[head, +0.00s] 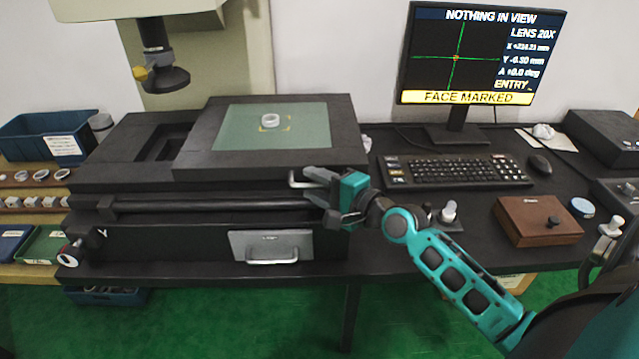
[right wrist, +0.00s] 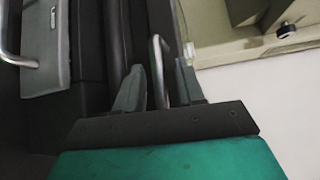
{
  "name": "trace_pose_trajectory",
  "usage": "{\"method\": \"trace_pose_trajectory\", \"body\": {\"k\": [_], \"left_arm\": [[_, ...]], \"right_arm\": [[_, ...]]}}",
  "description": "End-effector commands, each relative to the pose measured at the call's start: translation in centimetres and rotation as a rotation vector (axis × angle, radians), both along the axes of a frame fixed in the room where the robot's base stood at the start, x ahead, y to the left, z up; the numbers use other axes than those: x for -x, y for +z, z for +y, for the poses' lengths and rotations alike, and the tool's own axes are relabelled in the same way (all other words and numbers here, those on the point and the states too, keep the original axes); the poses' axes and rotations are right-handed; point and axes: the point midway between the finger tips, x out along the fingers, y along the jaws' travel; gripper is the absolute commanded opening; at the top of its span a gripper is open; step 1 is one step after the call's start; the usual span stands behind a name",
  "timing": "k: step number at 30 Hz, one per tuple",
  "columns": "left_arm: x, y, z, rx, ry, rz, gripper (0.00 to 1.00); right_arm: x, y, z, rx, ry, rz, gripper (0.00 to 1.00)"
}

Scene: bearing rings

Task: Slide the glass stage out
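The glass stage is a greenish glass plate (head: 235,140) in a black frame (head: 198,150), standing to the right of the lens head (head: 165,78) on the measuring machine. A pale ring (head: 270,120) lies flat on the glass, between yellow corner marks. A silver bar handle (head: 292,178) sits at the frame's front edge. My right gripper (head: 312,184) is at this handle. In the right wrist view its two fingers (right wrist: 158,92) stand on either side of the bar (right wrist: 157,60), with gaps visible, so it looks open. My left gripper is out of view.
A drawer-like panel with a handle (head: 272,250) is below the stage. To the right are a keyboard (head: 455,171), a monitor (head: 480,55) reading "NOTHING IN VIEW" and "FACE MARKED", and a brown box (head: 538,220). A blue bin (head: 45,135) stands at left.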

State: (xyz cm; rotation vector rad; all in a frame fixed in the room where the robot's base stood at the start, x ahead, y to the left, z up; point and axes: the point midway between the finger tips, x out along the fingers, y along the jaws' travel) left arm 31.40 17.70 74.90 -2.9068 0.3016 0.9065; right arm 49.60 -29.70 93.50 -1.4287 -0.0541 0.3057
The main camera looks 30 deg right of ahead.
Motion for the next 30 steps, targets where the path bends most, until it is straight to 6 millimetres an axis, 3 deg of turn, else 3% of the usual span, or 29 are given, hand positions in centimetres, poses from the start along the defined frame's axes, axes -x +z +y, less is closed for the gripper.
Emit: {"method": "trace_pose_trajectory", "body": {"k": [5, 21, 30], "left_arm": [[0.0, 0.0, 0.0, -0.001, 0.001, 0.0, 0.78], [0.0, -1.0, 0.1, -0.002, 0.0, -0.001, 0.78], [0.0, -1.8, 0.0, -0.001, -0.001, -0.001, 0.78]], "right_arm": [[0.9, 0.0, -0.2, 0.0, 0.0, 0.002, 0.38], [9.0, 1.0, -2.2, 0.003, 0.0, 0.003, 0.38], [11.8, 1.6, -3.0, 0.002, -0.001, 0.002, 0.38]]}}
